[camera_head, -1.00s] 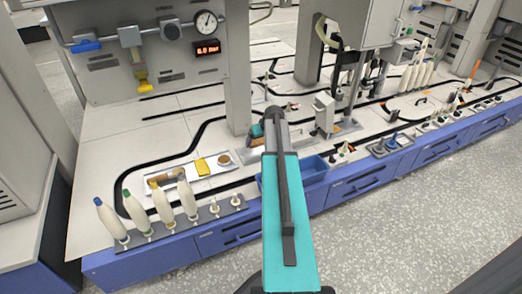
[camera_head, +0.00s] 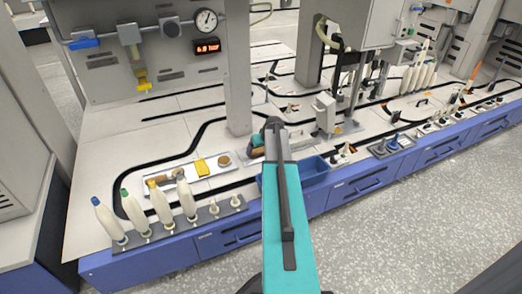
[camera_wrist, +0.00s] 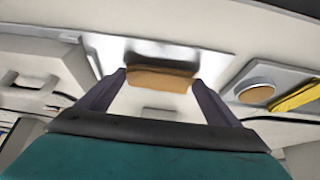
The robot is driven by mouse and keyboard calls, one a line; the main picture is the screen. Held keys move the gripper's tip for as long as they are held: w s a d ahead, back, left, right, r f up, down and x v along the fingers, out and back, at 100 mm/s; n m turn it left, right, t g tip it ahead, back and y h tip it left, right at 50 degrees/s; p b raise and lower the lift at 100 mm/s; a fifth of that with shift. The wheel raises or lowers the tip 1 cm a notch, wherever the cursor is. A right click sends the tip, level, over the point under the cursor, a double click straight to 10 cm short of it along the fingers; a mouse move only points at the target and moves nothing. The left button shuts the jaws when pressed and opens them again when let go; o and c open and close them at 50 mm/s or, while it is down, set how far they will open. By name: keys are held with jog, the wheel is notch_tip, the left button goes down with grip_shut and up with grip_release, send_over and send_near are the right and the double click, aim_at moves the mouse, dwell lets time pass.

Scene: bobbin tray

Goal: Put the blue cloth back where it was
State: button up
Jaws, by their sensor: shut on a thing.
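My gripper (camera_wrist: 160,76) shows two purple-grey fingers in the wrist view, closed on the two ends of an orange-brown block-like piece (camera_wrist: 160,82). A shiny metal surface (camera_wrist: 180,57) lies behind it. In the head view my gripper (camera_head: 258,145) is partly hidden by my arm, above the pale deck beside the post. The brown piece shows there only as a small patch. I cannot make out a blue cloth in either view; the piece between the fingers looks brown.
A pale tray (camera_head: 216,170) with a yellow block (camera_head: 203,166) and a brown disc (camera_head: 224,160) lies left of my gripper. Several bottle-shaped bobbins (camera_head: 160,202) stand in front. The grey post (camera_head: 238,90) rises close behind my gripper. A blue bin (camera_head: 312,172) is at right.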

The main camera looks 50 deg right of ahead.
jog(key=shift+f, duration=0.15)
jog(key=o, duration=0.8)
jog(key=p+v, duration=0.3)
jog(key=v, duration=0.9)
jog(key=shift+p, duration=0.35)
jog(key=shift+r, duration=0.2)
